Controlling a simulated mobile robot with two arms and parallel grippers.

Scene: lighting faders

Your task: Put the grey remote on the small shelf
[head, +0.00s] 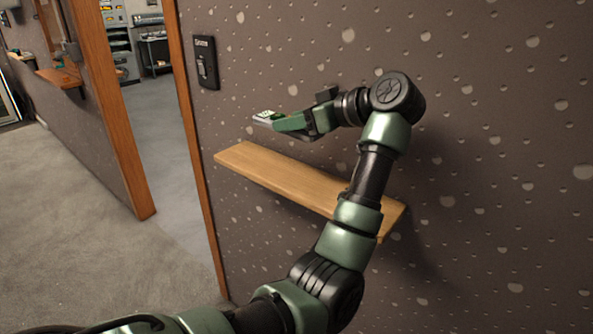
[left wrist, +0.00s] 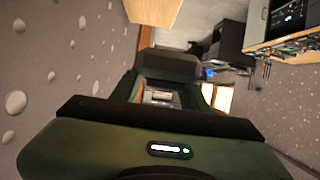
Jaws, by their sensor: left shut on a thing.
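The small wooden shelf (head: 270,172) is fixed to the speckled wall, and no object shows on the part I can see. My left gripper (head: 278,121) is above the shelf's left part, shut on the grey remote (head: 264,116). The remote's light end sticks out to the left of the fingers in the head view, apart from the shelf. In the left wrist view a pale piece of the remote (left wrist: 158,96) shows between the dark fingers; the rest is hidden. My left forearm covers part of the shelf's right half. My right gripper is in neither view.
A black wall fader switch (head: 205,63) is mounted above and left of the shelf, beside the wooden door frame (head: 190,130). Through the doorway is a room with shelving. Another wooden shelf (head: 60,78) hangs on the far left wall. The carpet (head: 60,220) at left is clear.

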